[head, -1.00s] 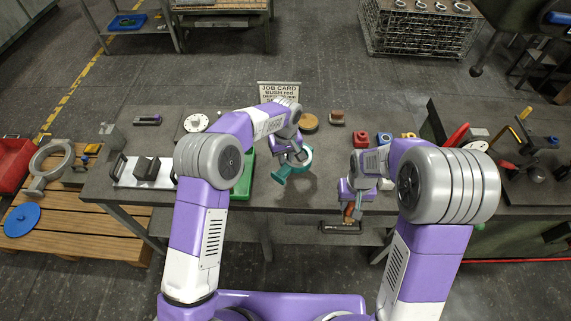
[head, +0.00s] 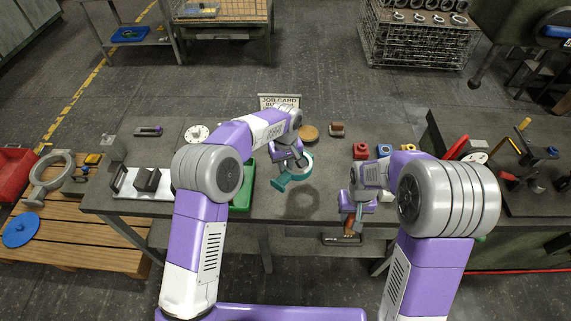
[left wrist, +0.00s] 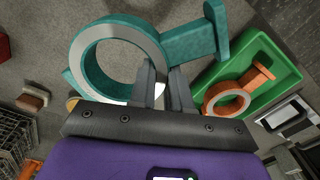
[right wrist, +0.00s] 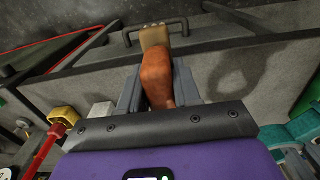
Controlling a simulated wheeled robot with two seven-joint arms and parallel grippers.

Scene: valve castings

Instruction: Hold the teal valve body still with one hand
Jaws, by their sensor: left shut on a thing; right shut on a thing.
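The teal valve body (head: 302,170), a ring with a stub arm, is in my left gripper (head: 290,160). In the left wrist view the fingers (left wrist: 165,88) are shut on it where the ring (left wrist: 88,50) meets the arm. It appears raised off the bench, with its shadow lying apart below it. My right gripper (head: 352,210) is shut on a brown-handled tool (head: 350,228) at the bench's front edge. In the right wrist view the tool (right wrist: 158,75) has a rounded brown handle and a tan end. The right gripper is apart from the teal body.
A green tray (head: 242,200) is left of the teal body; an orange ring part (left wrist: 225,100) lies in it. Red (head: 360,151) and blue (head: 384,150) blocks stand to the right. A job card (head: 280,101) stands behind. A fixture plate (head: 125,182) is at left.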

